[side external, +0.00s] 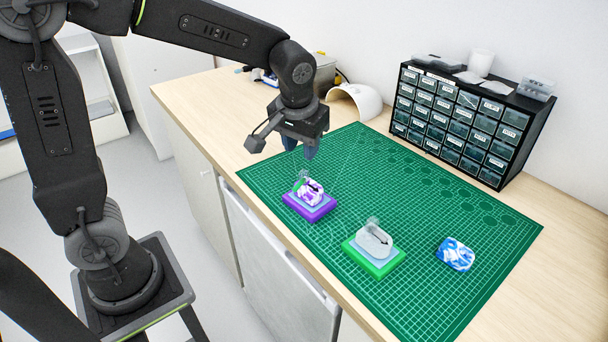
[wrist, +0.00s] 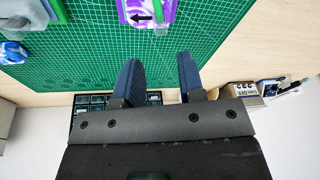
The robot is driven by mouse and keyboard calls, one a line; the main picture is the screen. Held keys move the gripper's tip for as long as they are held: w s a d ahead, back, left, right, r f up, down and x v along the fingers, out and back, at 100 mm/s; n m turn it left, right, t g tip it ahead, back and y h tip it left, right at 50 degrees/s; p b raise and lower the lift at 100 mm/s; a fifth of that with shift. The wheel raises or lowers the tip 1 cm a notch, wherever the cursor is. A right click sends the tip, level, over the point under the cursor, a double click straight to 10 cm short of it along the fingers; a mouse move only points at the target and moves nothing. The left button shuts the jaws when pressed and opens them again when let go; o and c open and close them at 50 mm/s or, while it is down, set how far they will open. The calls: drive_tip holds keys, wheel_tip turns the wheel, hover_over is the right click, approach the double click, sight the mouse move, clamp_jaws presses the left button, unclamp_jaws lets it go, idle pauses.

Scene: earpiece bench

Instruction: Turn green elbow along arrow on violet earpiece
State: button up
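The violet earpiece (side external: 311,191) is a purple-and-white marbled shell with a black arrow, on a purple base (side external: 309,207) on the green mat. The green elbow (side external: 298,184) sticks up at its left side. In the wrist view the earpiece (wrist: 137,12) is at the top edge, its arrow pointing left, with the green elbow (wrist: 160,18) beside it, both partly cut off. My gripper (side external: 301,152) is above and behind the earpiece, apart from it. In the wrist view its two blue fingers (wrist: 160,75) are spread with nothing between them.
A grey earpiece (side external: 374,240) sits on a green base (side external: 373,262) to the right. A blue-and-white marbled piece (side external: 456,254) lies on the mat (side external: 420,300) farther right. A black drawer cabinet (side external: 465,120) stands at the back. The mat around the pieces is mostly clear.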

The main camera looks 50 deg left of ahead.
sight(304, 172)
drive_tip(key=x, duration=0.8)
drive_tip(key=c, duration=0.7)
idle(0.3)
